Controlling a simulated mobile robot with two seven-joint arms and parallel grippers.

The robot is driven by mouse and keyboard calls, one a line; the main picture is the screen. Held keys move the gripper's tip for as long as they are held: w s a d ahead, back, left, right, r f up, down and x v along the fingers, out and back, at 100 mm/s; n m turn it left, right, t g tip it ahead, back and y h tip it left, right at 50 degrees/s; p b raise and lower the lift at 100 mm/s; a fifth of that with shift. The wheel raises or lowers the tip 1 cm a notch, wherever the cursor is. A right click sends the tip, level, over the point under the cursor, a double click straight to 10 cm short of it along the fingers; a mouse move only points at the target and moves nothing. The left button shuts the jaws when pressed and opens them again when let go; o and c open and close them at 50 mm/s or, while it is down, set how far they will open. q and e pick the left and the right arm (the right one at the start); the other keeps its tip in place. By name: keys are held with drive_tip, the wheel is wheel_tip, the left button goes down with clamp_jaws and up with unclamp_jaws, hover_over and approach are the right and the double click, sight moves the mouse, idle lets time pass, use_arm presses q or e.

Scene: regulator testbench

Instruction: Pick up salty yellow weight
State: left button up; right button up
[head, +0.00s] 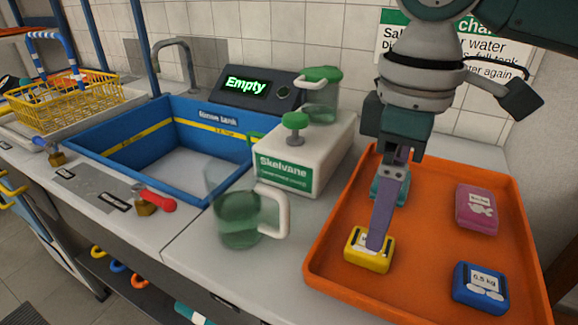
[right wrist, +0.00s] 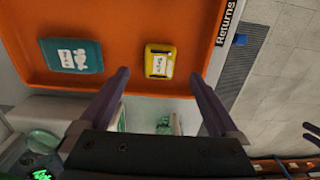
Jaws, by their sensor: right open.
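The yellow weight (head: 369,250) lies on the orange tray near its left front side, with a pale label too small to read. It also shows in the right wrist view (right wrist: 159,61), lying flat between the lines of the two fingers. My right gripper (head: 384,215) comes down from above over the yellow weight. Its purple fingers are apart and empty in the right wrist view (right wrist: 160,78). In the head view one finger overlaps the weight; whether they touch I cannot tell. My left gripper is not seen in the head view.
The orange tray (head: 318,272) also holds a teal weight (right wrist: 72,55), a pink weight (head: 477,208) and a blue weight (head: 481,287). Left of the tray are a clear jug (head: 238,222), a white Skelvane box (head: 322,150) and a blue sink tank (head: 107,147).

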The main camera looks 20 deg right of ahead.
wheel_tip(320, 180, down, 6)
drive_tip(key=shift+w+a+f+b, duration=0.15)
drive_tip(key=shift+f+b, duration=0.05)
drive_tip(key=shift+b, duration=0.35)
clamp_jaws()
idle(0.5)
drive_tip(key=shift+r, duration=0.1)
